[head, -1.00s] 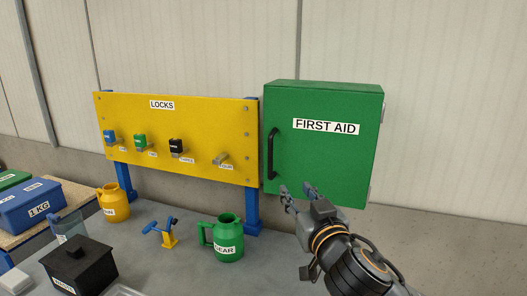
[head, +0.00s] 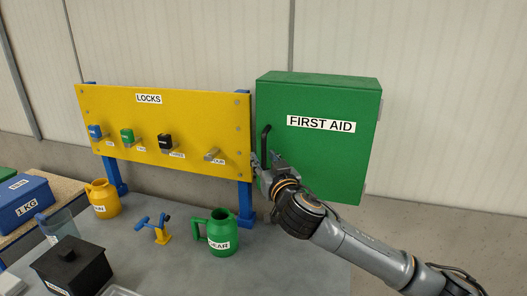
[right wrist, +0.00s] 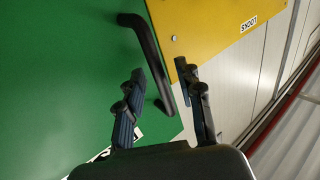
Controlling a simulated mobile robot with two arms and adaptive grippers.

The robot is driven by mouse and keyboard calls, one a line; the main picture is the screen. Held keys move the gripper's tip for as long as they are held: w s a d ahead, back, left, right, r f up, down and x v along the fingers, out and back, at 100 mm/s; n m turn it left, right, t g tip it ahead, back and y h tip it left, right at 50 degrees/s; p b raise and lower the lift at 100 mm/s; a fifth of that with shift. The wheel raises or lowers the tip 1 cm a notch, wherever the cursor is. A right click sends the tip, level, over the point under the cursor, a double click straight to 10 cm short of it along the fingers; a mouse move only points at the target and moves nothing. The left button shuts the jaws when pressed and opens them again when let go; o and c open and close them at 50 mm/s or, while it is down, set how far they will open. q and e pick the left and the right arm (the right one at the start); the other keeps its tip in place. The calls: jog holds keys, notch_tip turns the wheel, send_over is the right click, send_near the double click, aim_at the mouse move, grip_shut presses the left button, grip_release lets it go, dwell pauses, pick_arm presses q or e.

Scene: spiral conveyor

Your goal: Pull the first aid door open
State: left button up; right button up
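The green first aid box (head: 325,160) hangs on the wall with its door shut. Its black handle (head: 266,142) stands upright near the door's left edge. My right gripper (head: 264,165) is at the lower end of the handle. In the right wrist view, my right gripper (right wrist: 163,92) has its fingers spread apart. The black handle (right wrist: 148,55) reaches down into the space between them, closer to the left finger, and no grip on it shows. The green door (right wrist: 70,70) fills the left of that view. My left gripper is out of view.
The yellow locks board (head: 185,130) stands just left of the box, close to my right gripper. The table (head: 300,262) below holds a green jug (head: 222,236), a yellow jug (head: 103,199), a small valve-like part (head: 160,231) and a black box (head: 72,266).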

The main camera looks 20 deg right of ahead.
jog(key=shift+w, duration=0.7)
jog(key=shift+c, duration=0.6)
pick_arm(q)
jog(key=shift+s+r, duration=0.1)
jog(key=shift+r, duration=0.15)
pick_arm(e)
grip_shut()
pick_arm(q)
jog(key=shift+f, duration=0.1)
pick_arm(e)
jog(key=shift+f, duration=0.1)
